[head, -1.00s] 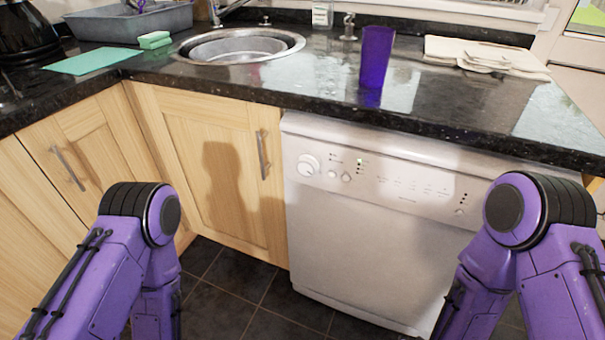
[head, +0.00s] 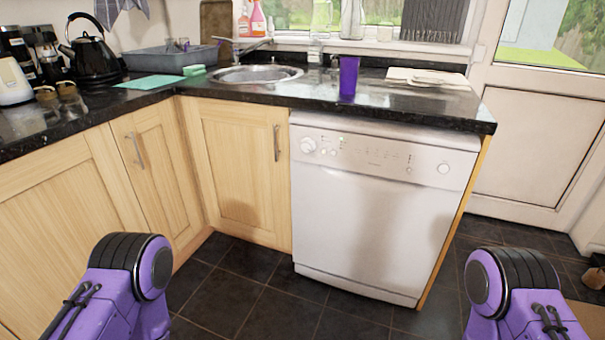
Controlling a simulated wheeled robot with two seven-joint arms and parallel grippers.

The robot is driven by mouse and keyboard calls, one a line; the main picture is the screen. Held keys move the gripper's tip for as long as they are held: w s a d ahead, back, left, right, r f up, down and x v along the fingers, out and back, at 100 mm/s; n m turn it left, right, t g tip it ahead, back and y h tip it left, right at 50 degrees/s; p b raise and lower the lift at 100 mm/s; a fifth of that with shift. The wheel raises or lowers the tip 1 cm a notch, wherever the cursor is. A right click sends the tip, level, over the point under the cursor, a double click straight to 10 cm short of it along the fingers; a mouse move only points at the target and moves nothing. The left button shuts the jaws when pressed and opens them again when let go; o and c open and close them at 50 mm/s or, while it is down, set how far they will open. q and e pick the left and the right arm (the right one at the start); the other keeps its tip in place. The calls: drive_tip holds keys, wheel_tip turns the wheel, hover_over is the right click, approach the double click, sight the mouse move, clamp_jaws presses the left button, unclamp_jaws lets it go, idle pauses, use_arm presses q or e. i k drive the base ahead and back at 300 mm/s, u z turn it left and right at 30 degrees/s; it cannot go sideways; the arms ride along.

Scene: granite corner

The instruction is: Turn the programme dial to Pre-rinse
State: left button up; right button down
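The white dishwasher (head: 370,220) stands under the granite counter, its door shut. Its round white programme dial (head: 308,145) is at the left end of the control panel (head: 380,155), with small buttons and indicator lights to its right. The dial's pointer and the panel lettering are too small to read. A round button (head: 443,168) is at the panel's right end. Only the purple upper parts of my two arms show, at the lower left and lower right, well short of the dishwasher. Both grippers are out of view.
The dark counter (head: 420,105) overhangs the dishwasher and holds a purple cup (head: 348,76), folded cloth (head: 427,77), sink (head: 257,75) and black kettle (head: 91,50). Wooden cupboards (head: 235,170) adjoin on the left. The dark tiled floor (head: 290,312) in front is clear.

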sight(308, 146)
drive_tip(key=z, duration=0.9)
drive_tip(key=i, duration=0.95)
drive_tip(key=u, duration=0.25)
